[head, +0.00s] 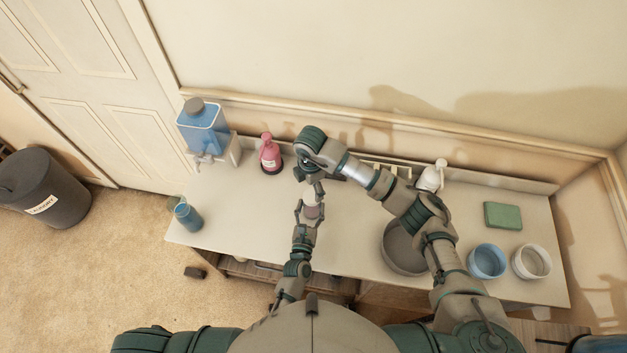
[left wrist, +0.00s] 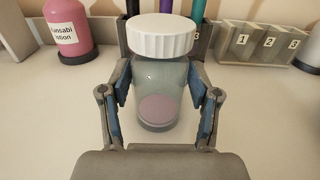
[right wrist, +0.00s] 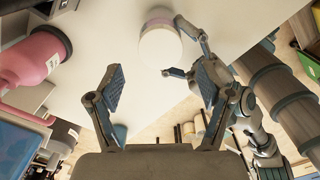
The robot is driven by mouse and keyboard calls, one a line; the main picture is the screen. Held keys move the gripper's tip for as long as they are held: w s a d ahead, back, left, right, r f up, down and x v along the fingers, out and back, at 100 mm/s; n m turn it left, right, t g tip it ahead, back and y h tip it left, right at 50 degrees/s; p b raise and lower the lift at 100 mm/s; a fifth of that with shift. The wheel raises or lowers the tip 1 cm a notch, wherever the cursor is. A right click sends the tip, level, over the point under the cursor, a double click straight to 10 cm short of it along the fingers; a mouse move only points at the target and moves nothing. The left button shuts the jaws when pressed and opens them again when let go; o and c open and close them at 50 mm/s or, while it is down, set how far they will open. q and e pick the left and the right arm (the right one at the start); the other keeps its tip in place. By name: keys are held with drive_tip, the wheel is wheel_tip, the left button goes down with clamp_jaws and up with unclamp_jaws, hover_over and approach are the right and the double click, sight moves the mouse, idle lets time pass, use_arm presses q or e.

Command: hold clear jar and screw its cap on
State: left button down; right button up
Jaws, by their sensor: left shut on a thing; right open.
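The clear jar (left wrist: 160,85) stands upright with a pinkish disc of contents near its bottom. My left gripper (left wrist: 162,88) is shut on the jar's sides, one finger on each side. The white ribbed cap (left wrist: 162,37) sits level on the jar's mouth; I cannot tell how tight it is. The jar also shows in the head view (head: 313,211), partly hidden by the left fingers. My right gripper (right wrist: 160,88) is open and empty, above and apart from the cap, which shows in the right wrist view (right wrist: 160,48).
A pink bottle (head: 270,155) and a blue dispenser (head: 204,128) stand at the back left of the white table (head: 240,210). A blue jar (head: 188,216) is at the left edge. A grey bowl (head: 399,262), blue bowl (head: 487,261) and white bowl (head: 531,262) stand right.

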drive_tip(key=n, duration=0.5)
drive_tip(key=shift+d+r+n, duration=0.25)
drive_tip(key=shift+d+n, duration=0.05)
drive_tip(key=shift+d, duration=0.1)
drive_tip(key=n, duration=0.2)
drive_tip(key=shift+d+r+n, duration=0.1)
drive_tip(key=shift+d+n, duration=0.05)
drive_tip(key=shift+n, duration=0.25)
drive_tip(key=n, duration=0.2)
drive_tip(key=shift+r+n, duration=0.15)
drive_tip(key=shift+n, duration=0.15)
drive_tip(key=n, duration=0.5)
drive_tip(key=shift+a+r+n, duration=0.15)
drive_tip(key=shift+a+n, duration=0.05)
drive_tip(key=shift+n, duration=0.1)
drive_tip(key=n, duration=0.5)
drive_tip(key=shift+a+r, duration=0.15)
drive_tip(key=shift+r, duration=0.05)
drive_tip(key=n, duration=0.2)
drive_tip(key=shift+r+n, duration=0.1)
drive_tip(key=shift+n, duration=0.3)
drive_tip(key=n, duration=0.4)
drive_tip(key=shift+d+r, duration=0.15)
drive_tip(key=shift+d, duration=0.1)
drive_tip(key=n, duration=0.3)
drive_tip(key=shift+d+r+n, duration=0.1)
drive_tip(key=shift+d+n, duration=0.2)
drive_tip(key=shift+a, duration=0.1)
